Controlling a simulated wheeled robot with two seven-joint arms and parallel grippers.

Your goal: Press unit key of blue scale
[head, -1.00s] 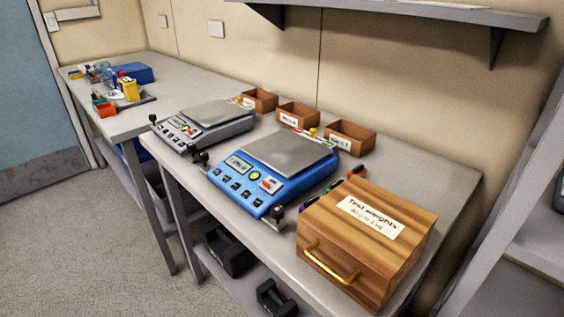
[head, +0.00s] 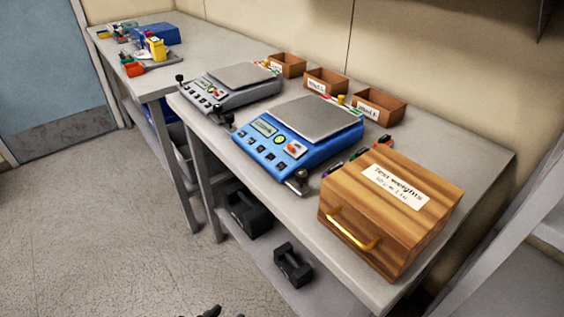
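The blue scale (head: 290,149) stands on the grey bench, with a flat grey weighing plate (head: 318,117) on top. Its sloped front panel has a small display (head: 264,127), a round green-yellow key (head: 279,139), an orange-and-white patch (head: 296,149) and several dark keys (head: 260,149). The key labels are too small to read, so I cannot tell which is the unit key. A dark tip (head: 212,311), probably of my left gripper, shows at the bottom edge, well below and apart from the scale; its opening cannot be judged. My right gripper is out of view.
A grey scale (head: 228,98) stands left of the blue one. A wooden test-weights box (head: 385,221) is close on the right, with pens (head: 358,153) behind. Small wooden bins (head: 379,107) line the wall. Dark weights (head: 292,265) lie on the lower shelf. Floor in front is clear.

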